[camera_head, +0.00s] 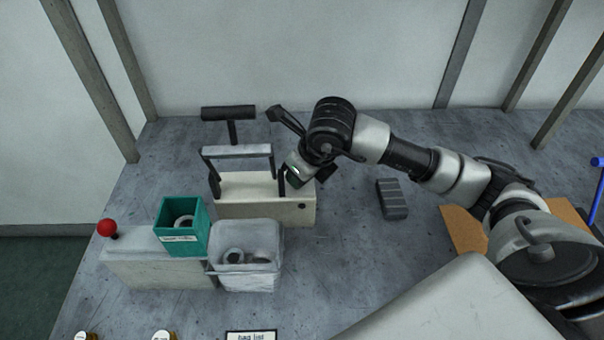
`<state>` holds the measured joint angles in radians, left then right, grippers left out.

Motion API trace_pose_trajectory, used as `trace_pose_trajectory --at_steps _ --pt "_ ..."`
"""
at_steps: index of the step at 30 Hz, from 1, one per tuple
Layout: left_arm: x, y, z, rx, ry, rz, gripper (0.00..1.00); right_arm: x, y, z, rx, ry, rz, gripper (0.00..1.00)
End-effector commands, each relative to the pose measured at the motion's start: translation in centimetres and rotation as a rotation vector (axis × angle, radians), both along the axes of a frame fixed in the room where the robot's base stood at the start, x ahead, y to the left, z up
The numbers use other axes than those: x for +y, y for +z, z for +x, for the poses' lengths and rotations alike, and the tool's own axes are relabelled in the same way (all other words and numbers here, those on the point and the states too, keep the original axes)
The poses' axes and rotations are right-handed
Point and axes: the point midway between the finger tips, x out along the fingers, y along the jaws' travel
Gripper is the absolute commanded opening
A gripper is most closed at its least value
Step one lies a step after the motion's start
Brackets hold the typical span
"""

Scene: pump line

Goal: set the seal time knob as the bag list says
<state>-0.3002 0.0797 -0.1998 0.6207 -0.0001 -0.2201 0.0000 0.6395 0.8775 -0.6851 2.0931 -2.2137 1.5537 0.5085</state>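The bag sealer (250,210) is a cream box with a grey frame and a black handle bar (228,112) raised above it. A small dark round spot, which looks like the seal time knob (301,206), is on the right end of its front face; its setting is too small to read. The bag list (251,336) is a card cut off by the bottom edge; only its heading shows. My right gripper (298,177) is at the sealer's right end, above and behind the knob; its fingers are partly hidden. I cannot tell whether it touches the sealer. My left gripper is out of view.
A green bin (181,230) with rings stands on a pale block (150,268) with a red ball knob (107,228). A translucent bag or bin with rings (247,262) is beside it. A dark ribbed block (392,199) lies right of the sealer, with bare table between.

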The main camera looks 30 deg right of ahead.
Motion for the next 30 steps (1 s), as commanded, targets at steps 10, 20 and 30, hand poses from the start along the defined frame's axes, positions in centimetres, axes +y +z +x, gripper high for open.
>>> trace_pose_trajectory --at_steps 10,20,30 --pt "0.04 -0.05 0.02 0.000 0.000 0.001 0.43 -0.03 0.20 0.10 -0.005 -0.012 0.000 0.08" --pt "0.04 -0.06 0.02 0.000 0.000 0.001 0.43 -0.03 0.13 0.08 -0.003 -0.012 0.000 0.57" --pt "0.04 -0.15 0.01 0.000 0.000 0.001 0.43 -0.12 0.74 -0.15 -0.004 -0.012 0.000 0.57"
